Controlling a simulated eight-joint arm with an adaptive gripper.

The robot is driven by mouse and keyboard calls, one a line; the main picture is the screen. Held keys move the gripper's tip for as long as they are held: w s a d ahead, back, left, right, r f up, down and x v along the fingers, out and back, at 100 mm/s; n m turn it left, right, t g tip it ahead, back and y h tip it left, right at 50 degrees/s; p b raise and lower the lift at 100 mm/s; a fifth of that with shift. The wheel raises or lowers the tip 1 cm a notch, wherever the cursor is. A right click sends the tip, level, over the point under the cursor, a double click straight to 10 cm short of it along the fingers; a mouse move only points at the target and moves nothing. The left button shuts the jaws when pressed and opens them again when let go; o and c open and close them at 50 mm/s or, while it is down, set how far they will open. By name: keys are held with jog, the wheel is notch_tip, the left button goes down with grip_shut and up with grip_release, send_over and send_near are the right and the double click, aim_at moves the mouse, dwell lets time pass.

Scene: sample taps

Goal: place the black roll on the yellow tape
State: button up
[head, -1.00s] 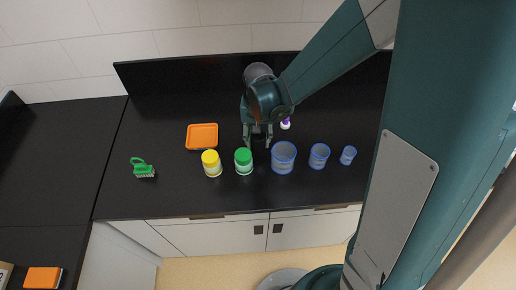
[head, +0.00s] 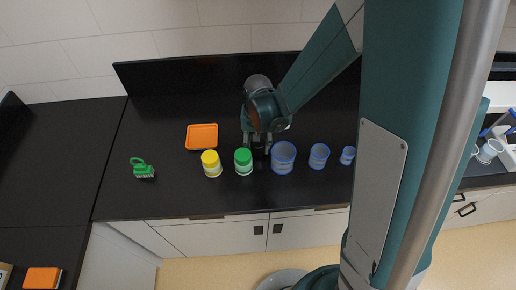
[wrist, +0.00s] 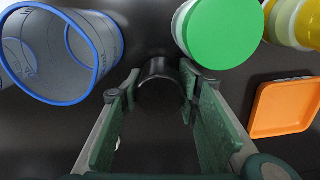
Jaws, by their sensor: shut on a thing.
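The black roll (wrist: 160,88) is a dark ring-like cylinder between the fingertips of my gripper (wrist: 158,98) in the wrist view. My gripper is shut on it, low over the black counter. In the head view my gripper (head: 256,146) is between the green-lidded jar (head: 243,161) and the largest blue-rimmed beaker (head: 283,157), and the roll is hard to make out against the dark counter.
An orange tray (head: 201,137) lies behind the yellow-lidded jar. Two smaller blue-rimmed beakers (head: 319,156) (head: 348,155) stand to the right. The counter between brush and jars is clear.

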jog(key=shift+f, duration=0.45)
jog(key=shift+f, duration=0.2)
jog(key=o, duration=0.9)
jog(key=shift+r, duration=0.1)
jog(key=shift+r, duration=0.2)
jog(key=shift+r, duration=5.9)
jog(key=shift+r, duration=0.1)
